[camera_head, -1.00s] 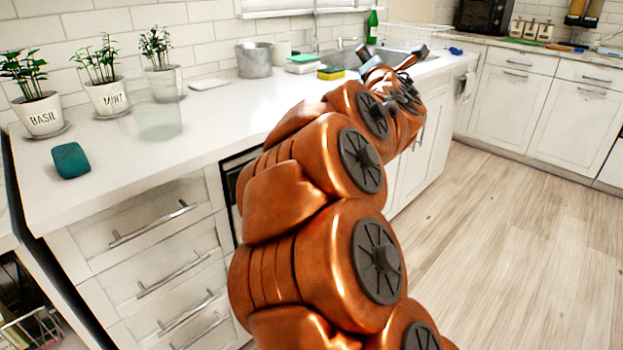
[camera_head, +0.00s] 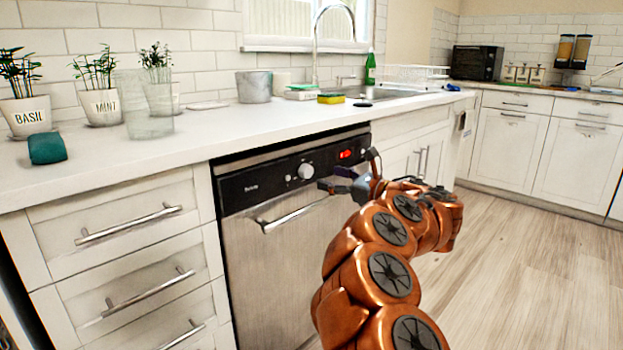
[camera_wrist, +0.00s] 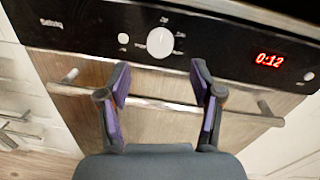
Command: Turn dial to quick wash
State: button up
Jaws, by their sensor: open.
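The dial (camera_head: 306,171) is a round white knob on the black control panel (camera_head: 262,180) of the steel dishwasher-like appliance (camera_head: 275,265). In the wrist view the dial (camera_wrist: 160,42) sits just beyond my fingertips, between them and slightly above. Small white labels surround it, too small to read. My gripper (camera_head: 346,170) is in front of the panel, right of the dial in the head view. In the wrist view my gripper (camera_wrist: 160,80) has its two purple-lined fingers apart with nothing between them, not touching the dial.
A red display (camera_wrist: 270,60) reads 0:12 right of the dial. The bar handle (camera_wrist: 160,104) runs below the panel, behind my fingers in the wrist view. The white counter (camera_head: 130,160) above holds potted herbs, a glass and a teal item (camera_head: 47,148). Open floor lies to the right.

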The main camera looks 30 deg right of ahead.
aim_at(309, 171)
jog(key=b+x, duration=0.2)
jog(key=x, duration=0.5)
jog(key=shift+w, duration=0.1)
jog(key=shift+r, duration=0.1)
jog(key=c, duration=1.1)
jog(key=shift+c, duration=0.2)
